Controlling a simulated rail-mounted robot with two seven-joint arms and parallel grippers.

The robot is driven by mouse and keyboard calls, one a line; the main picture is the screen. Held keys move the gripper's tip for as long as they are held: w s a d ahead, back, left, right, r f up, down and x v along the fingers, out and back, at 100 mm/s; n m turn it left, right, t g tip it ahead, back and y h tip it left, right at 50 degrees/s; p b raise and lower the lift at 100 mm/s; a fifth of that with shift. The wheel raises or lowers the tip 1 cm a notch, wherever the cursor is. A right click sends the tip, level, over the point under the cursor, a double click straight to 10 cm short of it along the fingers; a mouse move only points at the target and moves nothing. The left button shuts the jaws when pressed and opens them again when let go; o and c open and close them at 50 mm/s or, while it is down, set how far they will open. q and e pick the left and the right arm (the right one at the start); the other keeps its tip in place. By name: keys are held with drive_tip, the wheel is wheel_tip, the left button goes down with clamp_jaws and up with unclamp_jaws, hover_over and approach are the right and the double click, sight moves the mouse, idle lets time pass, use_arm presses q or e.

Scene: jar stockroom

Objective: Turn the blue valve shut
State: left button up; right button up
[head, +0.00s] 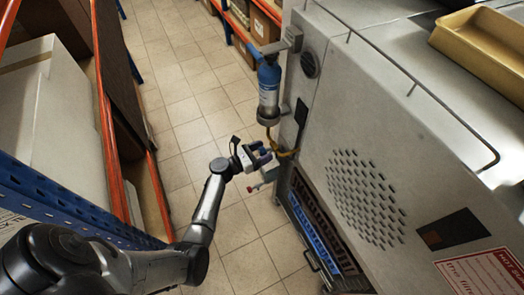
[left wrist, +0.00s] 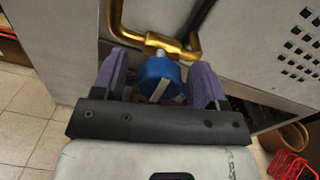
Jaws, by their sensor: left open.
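The blue valve (left wrist: 158,70) is a round blue knob with a pale bar across it, below a bent brass pipe (left wrist: 165,42) on the machine's side. My left gripper (left wrist: 160,80) is open, its two purple fingers on either side of the knob. A small gap shows between each finger and the knob, so I see no grip on it. In the head view my left gripper (head: 262,158) is beside the machine, below a blue canister (head: 269,82). The knob is mostly hidden there by the gripper. My right gripper is not in view.
The grey machine (head: 330,110) with a perforated panel fills the right side. A yellow tray (head: 485,45) sits on its top. Shelving with orange rails (head: 112,130) stands at left. The tiled aisle (head: 185,95) between them is clear. A red wire basket (left wrist: 290,165) shows at the wrist view's lower right.

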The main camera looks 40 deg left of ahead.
use_arm(q)
drive_tip(key=shift+c, duration=0.3)
drive_tip(key=c, duration=0.9)
drive_tip(key=shift+o, duration=0.2)
drive_tip(key=shift+f+m+b, duration=0.2)
drive_tip(key=shift+m+b, duration=0.5)
drive_tip(key=shift+b, duration=0.15)
drive_tip(key=m+b, duration=1.2)
drive_tip(key=b, duration=0.1)
drive_tip(key=shift+m, duration=0.4)
drive_tip(key=shift+d+r+m+h+b, duration=0.15)
drive_tip(key=shift+m+h+b, duration=0.15)
drive_tip(key=shift+m+b, duration=1.75)
drive_tip(key=o, duration=0.9)
